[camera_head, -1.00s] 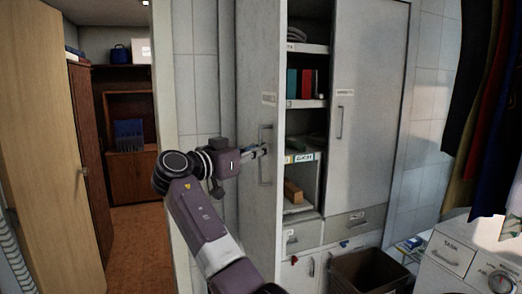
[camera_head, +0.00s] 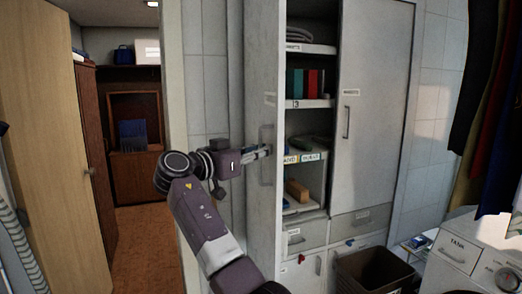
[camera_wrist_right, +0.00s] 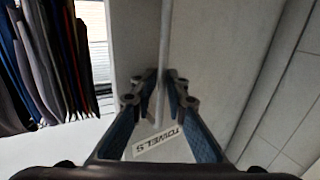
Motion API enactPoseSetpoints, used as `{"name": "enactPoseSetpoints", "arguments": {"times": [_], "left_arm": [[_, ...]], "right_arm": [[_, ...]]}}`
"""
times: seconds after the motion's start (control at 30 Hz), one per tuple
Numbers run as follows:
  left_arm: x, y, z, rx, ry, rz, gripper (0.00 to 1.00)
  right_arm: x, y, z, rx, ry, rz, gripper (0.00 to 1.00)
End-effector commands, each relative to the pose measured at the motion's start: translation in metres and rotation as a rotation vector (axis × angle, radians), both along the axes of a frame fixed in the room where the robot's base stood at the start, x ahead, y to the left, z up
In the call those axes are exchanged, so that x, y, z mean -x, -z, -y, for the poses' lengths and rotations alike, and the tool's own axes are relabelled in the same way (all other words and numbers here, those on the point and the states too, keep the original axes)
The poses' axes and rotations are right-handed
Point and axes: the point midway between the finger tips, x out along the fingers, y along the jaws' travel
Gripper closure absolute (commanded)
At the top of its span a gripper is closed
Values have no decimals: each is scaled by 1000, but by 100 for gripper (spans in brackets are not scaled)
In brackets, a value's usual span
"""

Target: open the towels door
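The towels door (camera_head: 264,90) is the tall grey left door of the cabinet. It stands open, seen nearly edge-on in the head view. Its vertical handle (camera_head: 265,150) is at the fingertips of my right gripper (camera_head: 266,152). In the right wrist view, the two blue-padded fingers (camera_wrist_right: 162,78) are close together on either side of the handle bar, and a TOWELS label (camera_wrist_right: 158,143) shows on the door between them. The contact itself is partly hidden. My left gripper is not in view.
The open cabinet holds folded cloth, books (camera_head: 305,83) and small items on shelves. Its right door (camera_head: 374,120) is shut. A brown bin (camera_head: 372,270) stands in front at the lower right, beside a washing machine (camera_head: 466,255). A doorway opens at the left.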

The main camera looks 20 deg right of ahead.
Motion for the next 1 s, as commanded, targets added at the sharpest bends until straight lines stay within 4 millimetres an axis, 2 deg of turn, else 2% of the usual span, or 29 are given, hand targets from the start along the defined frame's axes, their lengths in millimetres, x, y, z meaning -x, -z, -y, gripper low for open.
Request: {"name": "enactPoseSetpoints", "arguments": {"times": [0.23, 0.37, 0.8, 1.0], "left_arm": [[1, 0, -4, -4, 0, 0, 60], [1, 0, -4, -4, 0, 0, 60], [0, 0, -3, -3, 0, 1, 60], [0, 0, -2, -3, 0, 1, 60]], "right_arm": [[0, -2, -1, 2, -1, 4, 87], [3, -3, -9, 3, -4, 6, 87], [38, -2, -89, 2, -4, 3, 87], [47, -1, -108, 1, -2, 2, 87]]}}
